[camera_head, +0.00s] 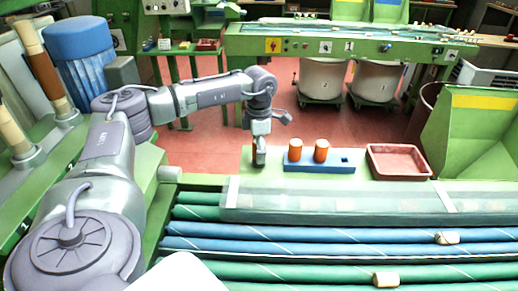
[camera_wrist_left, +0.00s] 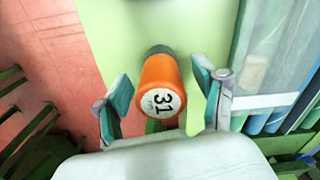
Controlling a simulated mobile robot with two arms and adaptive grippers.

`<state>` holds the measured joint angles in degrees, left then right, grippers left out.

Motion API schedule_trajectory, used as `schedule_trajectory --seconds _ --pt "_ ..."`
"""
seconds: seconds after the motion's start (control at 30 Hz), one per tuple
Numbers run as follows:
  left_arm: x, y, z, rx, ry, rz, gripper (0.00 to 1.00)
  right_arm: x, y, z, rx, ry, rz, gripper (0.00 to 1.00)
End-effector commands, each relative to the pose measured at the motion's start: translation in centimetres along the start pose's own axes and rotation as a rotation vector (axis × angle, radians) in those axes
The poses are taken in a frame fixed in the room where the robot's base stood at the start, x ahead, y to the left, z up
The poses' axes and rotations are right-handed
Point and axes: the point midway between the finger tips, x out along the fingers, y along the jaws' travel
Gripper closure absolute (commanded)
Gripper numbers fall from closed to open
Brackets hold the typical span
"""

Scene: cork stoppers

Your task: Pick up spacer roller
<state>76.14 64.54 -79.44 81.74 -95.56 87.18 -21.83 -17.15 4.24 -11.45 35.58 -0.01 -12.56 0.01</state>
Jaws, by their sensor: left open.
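An orange spacer roller (camera_wrist_left: 160,88) with a white end marked 31 shows in the left wrist view. It stands on a pale green surface, between the two fingers of my left gripper (camera_wrist_left: 165,108). The fingers are open, with a gap on both sides of the roller. In the head view my left gripper (camera_head: 259,152) points down at the left end of the green ledge, and it mostly hides this roller. Two more orange rollers (camera_head: 295,149) (camera_head: 321,150) stand in a blue holder (camera_head: 320,165) to the right of the gripper. My right gripper is not in view.
A pink tray (camera_head: 398,172) sits right of the blue holder, which has an empty square hole. A clear cover (camera_head: 330,203) lies along the front of the ledge. The red floor lies behind.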

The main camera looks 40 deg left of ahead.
Motion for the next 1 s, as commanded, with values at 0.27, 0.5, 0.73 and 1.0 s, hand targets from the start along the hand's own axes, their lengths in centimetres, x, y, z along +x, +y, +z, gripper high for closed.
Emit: schedule_trajectory --seconds 0.27,0.5,0.73,1.0 --pt "0.0 0.0 0.0 0.000 0.000 0.000 0.62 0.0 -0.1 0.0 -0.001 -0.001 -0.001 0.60" --pt "-0.1 0.0 0.0 0.000 0.000 0.000 0.96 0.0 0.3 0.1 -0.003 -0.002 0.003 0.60" --pt "-0.2 0.0 0.0 0.000 -0.001 0.000 0.96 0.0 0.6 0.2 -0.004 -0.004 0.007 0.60" --pt "-2.4 0.0 0.1 0.001 -0.004 0.002 0.96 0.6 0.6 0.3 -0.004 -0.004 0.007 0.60"
